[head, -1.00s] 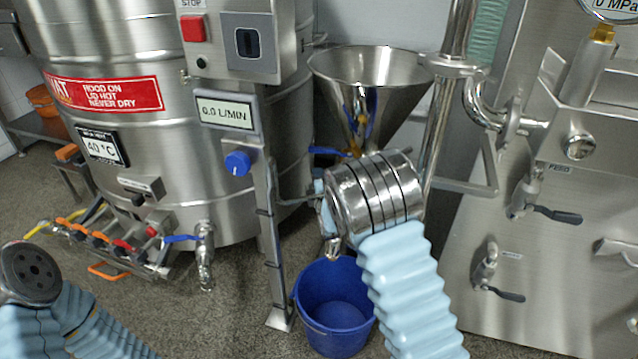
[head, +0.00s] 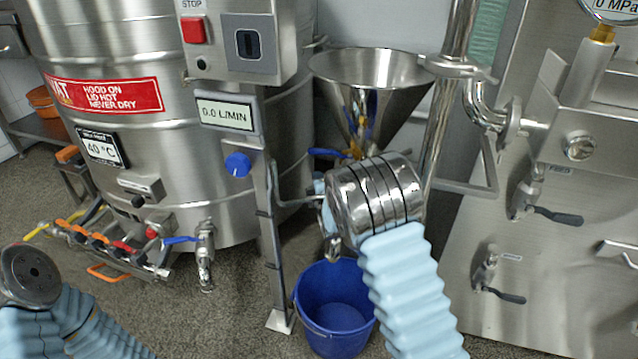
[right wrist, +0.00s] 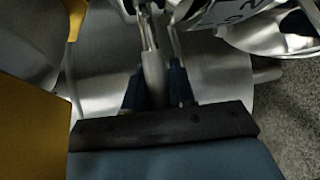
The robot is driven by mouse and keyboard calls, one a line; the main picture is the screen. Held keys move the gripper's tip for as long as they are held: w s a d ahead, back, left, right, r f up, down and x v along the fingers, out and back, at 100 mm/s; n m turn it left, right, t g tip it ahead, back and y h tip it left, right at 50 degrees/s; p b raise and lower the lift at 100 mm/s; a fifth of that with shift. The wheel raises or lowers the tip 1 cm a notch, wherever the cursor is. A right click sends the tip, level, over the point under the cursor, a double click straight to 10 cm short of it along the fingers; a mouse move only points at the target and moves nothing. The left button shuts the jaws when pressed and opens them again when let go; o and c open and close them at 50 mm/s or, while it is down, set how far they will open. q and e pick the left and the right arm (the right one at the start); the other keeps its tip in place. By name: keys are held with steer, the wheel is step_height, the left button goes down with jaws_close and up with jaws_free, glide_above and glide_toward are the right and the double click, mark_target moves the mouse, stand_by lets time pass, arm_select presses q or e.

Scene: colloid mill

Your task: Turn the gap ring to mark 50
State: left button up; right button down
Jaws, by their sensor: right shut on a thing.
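In the right wrist view, my right gripper (right wrist: 156,88) has its dark fingers on both sides of a slim grey metal rod (right wrist: 152,70) and is shut on it. The rod looks like the gap ring's handle and runs up toward shiny round metal parts. A white scale band with black marks (right wrist: 228,12) shows at the top right, only partly in frame; its setting cannot be read. In the head view, my steel wrist and pale blue sleeve hide the right fingers and most of the mill below the funnel. My left gripper's fingers are not in view.
A steel funnel (head: 368,85) stands just behind my right wrist. A blue bucket (head: 335,310) is on the floor below. A large steel vat (head: 150,190) and a control post (head: 270,240) stand left; a steel panel with valves (head: 560,270) stands right.

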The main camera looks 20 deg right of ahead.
steer(key=shift+s+d+f+n+y+b, duration=0.15)
steer(key=shift+s+d+n+y+b, duration=0.15)
steer(key=shift+s+n+y+b, duration=0.3)
steer(key=shift+s+y, duration=0.25)
steer(key=shift+y, duration=0.15)
steer(key=c, duration=1)
jaws_free()
steer(key=shift+c, duration=0.2)
